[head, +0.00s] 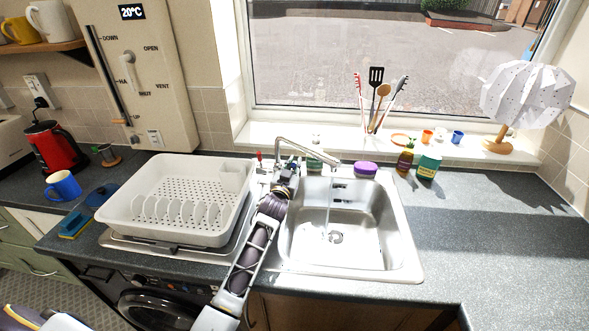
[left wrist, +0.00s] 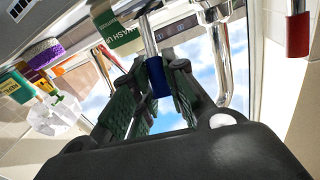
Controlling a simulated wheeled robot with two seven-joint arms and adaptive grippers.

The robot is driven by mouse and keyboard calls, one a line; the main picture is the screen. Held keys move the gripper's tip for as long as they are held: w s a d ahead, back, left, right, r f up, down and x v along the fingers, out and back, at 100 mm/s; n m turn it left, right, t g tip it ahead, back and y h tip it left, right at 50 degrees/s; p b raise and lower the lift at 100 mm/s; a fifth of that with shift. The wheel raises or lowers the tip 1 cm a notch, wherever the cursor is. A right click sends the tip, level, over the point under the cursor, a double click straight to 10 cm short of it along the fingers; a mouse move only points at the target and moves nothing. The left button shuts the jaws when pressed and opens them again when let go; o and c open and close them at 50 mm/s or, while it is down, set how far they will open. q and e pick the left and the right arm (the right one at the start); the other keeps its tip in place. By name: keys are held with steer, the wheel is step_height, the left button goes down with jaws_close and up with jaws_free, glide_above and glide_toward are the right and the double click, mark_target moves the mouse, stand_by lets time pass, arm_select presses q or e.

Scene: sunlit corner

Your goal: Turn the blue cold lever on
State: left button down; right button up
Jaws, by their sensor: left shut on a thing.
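The blue cold lever (left wrist: 158,76) is between my left gripper's green pads in the left wrist view. My left gripper (left wrist: 160,90) is shut on it. In the head view my left gripper (head: 289,166) is at the tap behind the sink and hides the blue lever. The chrome tap (head: 305,149) arches over the sink (head: 401,247); its pipe also shows in the left wrist view (left wrist: 222,60). A thin pale streak like running water (head: 328,205) drops from the spout toward the drain. The red lever (head: 259,156) stands left of the gripper. My right gripper is not in view.
A white dish rack (head: 150,228) stands close left of my left arm. The right worktop (head: 480,230) is clear.

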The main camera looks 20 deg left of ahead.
arm_select(q)
steer(key=shift+f, duration=0.1)
steer(key=c, duration=1.4)
jaws_free()
steer(key=shift+s, duration=0.1)
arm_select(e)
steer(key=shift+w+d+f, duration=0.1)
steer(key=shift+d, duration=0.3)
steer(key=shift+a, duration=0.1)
arm_select(q)
steer(key=shift+s, duration=0.8)
steer(key=shift+s+d+f, duration=0.1)
steer(key=shift+s+d, duration=0.05)
steer(key=shift+s, duration=2.45)
steer(key=shift+s+d+f, duration=0.1)
steer(key=shift+s, duration=2.45)
steer(key=shift+r, duration=0.25)
